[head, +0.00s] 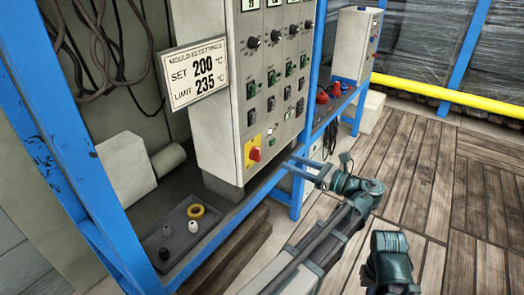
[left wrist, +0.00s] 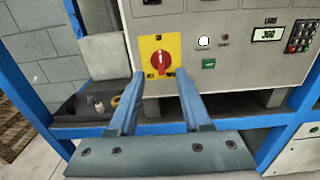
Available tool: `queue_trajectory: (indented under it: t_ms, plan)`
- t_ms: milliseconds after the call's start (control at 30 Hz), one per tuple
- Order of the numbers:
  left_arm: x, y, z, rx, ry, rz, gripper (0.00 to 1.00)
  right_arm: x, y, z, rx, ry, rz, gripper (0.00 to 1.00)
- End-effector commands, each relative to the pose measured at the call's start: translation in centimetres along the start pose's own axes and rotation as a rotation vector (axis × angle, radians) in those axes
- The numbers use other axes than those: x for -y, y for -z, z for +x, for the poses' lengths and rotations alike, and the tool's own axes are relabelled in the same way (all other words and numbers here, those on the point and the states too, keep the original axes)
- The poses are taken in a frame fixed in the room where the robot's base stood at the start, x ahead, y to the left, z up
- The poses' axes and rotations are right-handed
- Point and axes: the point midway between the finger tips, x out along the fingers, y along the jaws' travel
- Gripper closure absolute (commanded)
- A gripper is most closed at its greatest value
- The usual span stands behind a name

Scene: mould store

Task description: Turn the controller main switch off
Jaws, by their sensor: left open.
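The controller main switch is a red rotary knob (head: 255,154) on a yellow plate (head: 247,147), low on the front of the grey controller cabinet (head: 225,110). In the left wrist view the knob (left wrist: 160,61) stands roughly upright, with small markings below it that I cannot read surely. My left gripper (head: 296,168) is open and empty, its fingers pointing at the panel, a little short of the knob in the head view. In the left wrist view its fingertips (left wrist: 158,77) are either side of the knob's lower part, seemingly apart from it. My right gripper is not in view.
A sign (head: 194,73) reads SET 200 °C, LIMIT 235 °C. Green and dark switches and several dials sit above the knob. A dark tray (head: 170,240) holds a yellow ring and small parts. Blue frame posts (head: 75,120) flank the cabinet. Wooden floor (head: 450,180) is clear at right.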

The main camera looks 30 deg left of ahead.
Motion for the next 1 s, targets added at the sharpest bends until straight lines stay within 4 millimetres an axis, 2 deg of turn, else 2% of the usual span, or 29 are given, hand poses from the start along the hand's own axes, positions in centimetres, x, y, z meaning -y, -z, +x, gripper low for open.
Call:
queue_trajectory:
  t_ms: [33, 300, 500, 700, 1000]
  plan:
    - [-0.2, 0.0, 1.1, 0.0, -0.004, 0.0, 0.51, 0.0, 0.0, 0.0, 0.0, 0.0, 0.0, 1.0]
    - [-0.2, 0.0, 6.7, -0.001, -0.004, -0.001, 0.51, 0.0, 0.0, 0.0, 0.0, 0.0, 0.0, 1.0]
    - [-0.1, 0.1, 9.8, -0.001, -0.003, -0.001, 0.51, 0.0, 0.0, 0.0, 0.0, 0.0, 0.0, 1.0]
    - [0.0, 0.1, 11.4, -0.002, -0.001, -0.001, 0.51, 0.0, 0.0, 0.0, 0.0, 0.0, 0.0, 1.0]
    - [0.0, 0.1, 11.7, -0.002, 0.001, -0.001, 0.51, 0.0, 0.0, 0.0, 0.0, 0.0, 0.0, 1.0]
